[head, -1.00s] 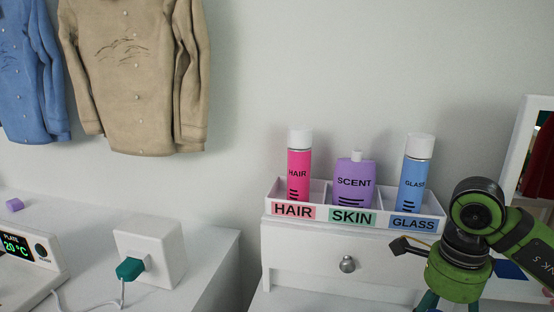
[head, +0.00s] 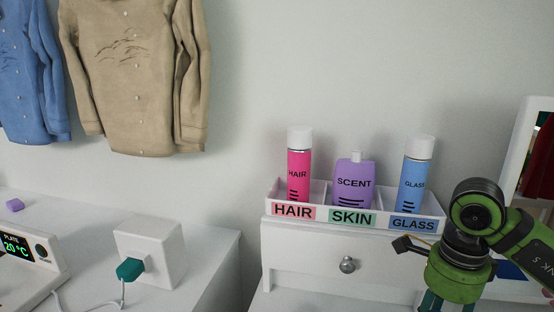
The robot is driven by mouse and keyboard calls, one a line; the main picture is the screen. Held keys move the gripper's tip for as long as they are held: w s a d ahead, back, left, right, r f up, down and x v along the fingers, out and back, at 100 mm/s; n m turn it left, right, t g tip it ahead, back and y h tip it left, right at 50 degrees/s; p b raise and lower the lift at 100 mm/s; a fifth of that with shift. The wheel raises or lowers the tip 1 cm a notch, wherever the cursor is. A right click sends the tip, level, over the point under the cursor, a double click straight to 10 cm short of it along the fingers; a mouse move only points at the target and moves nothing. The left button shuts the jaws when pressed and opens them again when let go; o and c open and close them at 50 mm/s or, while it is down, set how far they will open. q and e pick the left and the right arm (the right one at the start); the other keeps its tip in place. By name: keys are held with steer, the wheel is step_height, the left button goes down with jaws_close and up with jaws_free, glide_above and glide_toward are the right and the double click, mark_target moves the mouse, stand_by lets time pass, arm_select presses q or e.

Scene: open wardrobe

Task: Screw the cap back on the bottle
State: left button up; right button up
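A pink HAIR bottle (head: 298,172) with a white cap stands upright in the left compartment of a white organizer (head: 375,229). A purple SCENT bottle (head: 353,182) with a small white top stands in the middle one, labelled SKIN. A blue GLASS bottle (head: 414,182) with a white cap stands in the right one. No loose cap is recognizable. My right gripper (head: 447,303) enters from the lower right, in front of the organizer's right end; its teal finger parts are cut off by the bottom edge, so its opening and anything held are hidden. My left gripper is out of view.
The organizer stands on a white drawer unit with a round knob (head: 348,265). A mirror frame (head: 525,150) is at right. On the left surface are a white box with a teal plug (head: 130,269), a PLATE display (head: 18,247) and a lilac block (head: 15,205). Shirts hang above.

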steer(key=m, duration=0.3)
jaws_close()
steer(key=m+p, duration=0.1)
steer(key=m, duration=0.3)
steer(key=shift+m, duration=0.4)
steer(key=m+p, duration=0.1)
steer(key=m, duration=0.3)
steer(key=shift+m, duration=0.3)
steer(key=m, duration=0.2)
steer(key=shift+f+m, duration=0.1)
steer(key=shift+m, duration=0.3)
steer(key=o, duration=1.6)
jaws_free()
steer(key=shift+c, duration=0.2)
step_height(320, 180, up, 8)
steer(key=p, duration=0.6)
steer(key=shift+p, duration=0.35)
